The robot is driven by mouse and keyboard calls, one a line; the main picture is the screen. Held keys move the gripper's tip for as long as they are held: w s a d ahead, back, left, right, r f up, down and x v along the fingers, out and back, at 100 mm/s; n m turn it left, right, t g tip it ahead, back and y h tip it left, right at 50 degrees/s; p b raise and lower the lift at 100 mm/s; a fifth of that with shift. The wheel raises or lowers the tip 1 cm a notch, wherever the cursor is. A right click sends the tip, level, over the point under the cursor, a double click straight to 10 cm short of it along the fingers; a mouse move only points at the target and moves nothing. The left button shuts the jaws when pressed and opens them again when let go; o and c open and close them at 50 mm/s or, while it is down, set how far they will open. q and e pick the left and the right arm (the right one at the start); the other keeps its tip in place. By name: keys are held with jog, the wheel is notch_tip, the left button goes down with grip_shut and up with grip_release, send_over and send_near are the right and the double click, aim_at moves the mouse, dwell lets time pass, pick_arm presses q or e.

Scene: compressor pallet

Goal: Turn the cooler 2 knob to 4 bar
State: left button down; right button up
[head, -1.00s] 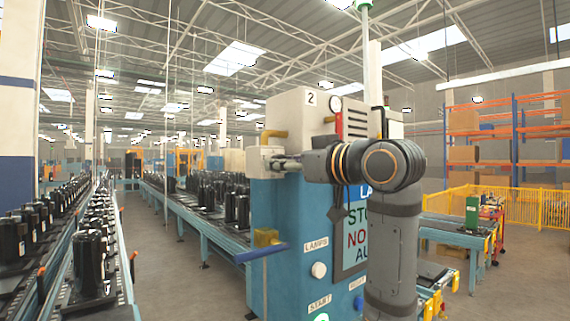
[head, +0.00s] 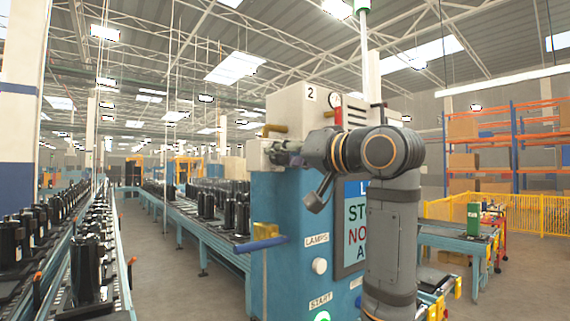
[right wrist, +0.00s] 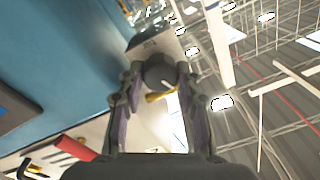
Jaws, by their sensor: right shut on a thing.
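The cooler 2 unit is a blue cabinet (head: 285,215) with a cream upper part (head: 290,105) marked "2". A round dark knob (right wrist: 158,70) with a pale pointer line sits between the fingers of my right gripper (right wrist: 160,82) in the right wrist view. My right gripper (head: 276,153) is shut on the knob, at the pale housing on the cabinet's left side. The knob is mostly hidden in the head view. A round gauge (head: 334,99) shows partly beside the "2"; its reading is too small to tell. My left gripper is not in view.
A brass-coloured pipe (head: 275,129) and a red part (head: 338,116) are close to my right arm. A blue-handled lever (head: 262,244) sticks out below. Conveyors with black compressors (head: 205,203) run at the left. A sign panel (head: 352,225) is on the cabinet front.

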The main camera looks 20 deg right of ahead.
jog(key=shift+f+m+b, duration=0.2)
jog(key=shift+m+b, duration=0.75)
jog(key=shift+m, duration=1.25)
jog(key=o, duration=1.2)
jog(key=shift+r, duration=0.1)
jog(key=shift+c, duration=0.2)
jog(key=v, duration=1.2)
